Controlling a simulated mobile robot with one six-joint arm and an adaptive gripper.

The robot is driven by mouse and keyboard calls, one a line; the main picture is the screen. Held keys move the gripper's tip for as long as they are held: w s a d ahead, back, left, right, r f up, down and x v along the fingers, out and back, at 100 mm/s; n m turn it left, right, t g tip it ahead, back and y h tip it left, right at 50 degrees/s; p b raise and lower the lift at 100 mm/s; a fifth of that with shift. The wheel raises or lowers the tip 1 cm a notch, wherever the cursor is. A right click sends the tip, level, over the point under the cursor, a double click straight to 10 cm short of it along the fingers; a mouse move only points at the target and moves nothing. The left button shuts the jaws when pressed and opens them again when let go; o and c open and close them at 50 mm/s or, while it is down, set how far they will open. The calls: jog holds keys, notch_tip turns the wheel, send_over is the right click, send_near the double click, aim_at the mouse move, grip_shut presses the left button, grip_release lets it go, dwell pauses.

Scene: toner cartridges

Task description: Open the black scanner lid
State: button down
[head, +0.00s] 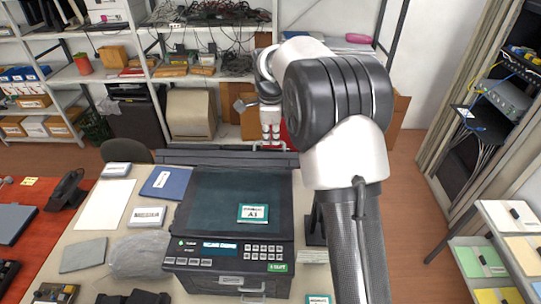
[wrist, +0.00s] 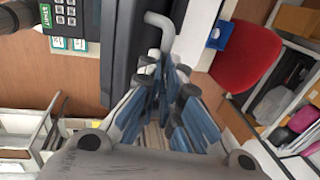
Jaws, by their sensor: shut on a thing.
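The black scanner (head: 225,262) stands on the table in the head view. Its black lid (head: 215,157) shows nearly edge-on at the scanner's back, raised. The dark glass bed (head: 215,195) is uncovered, with a small card marked A3 (head: 253,213) on it. My gripper (head: 270,136) is at the lid's grey handle (head: 257,147), shut on it. In the wrist view the bent handle (wrist: 163,32) runs between the fingers of my gripper (wrist: 165,78), beside the dark lid edge (wrist: 122,60). The fingers hide part of the handle.
Papers, a blue folder (head: 166,182) and a grey bag (head: 140,254) lie left of the scanner. My arm covers the area to its right. Shelves (head: 190,80) stand behind. A red chair (wrist: 245,55) shows in the wrist view.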

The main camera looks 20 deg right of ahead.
jog(key=c, duration=2.4)
grip_release()
jog(key=w, duration=0.1)
jog(key=w+d+r, duration=0.1)
jog(key=w, duration=0.1)
jog(key=w+d, duration=0.1)
jog(key=w, duration=0.1)
jog(key=shift+w+r, duration=0.15)
jog(key=shift+r, duration=0.25)
jog(key=c, duration=1.8)
grip_release()
jog(key=shift+f, duration=0.15)
jog(key=shift+o, duration=0.6)
jog(key=shift+w+d+f, duration=0.1)
jog(key=shift+w+f, duration=0.1)
jog(key=shift+w, duration=0.25)
jog(key=shift+s+r, duration=0.1)
jog(key=shift+r, duration=0.1)
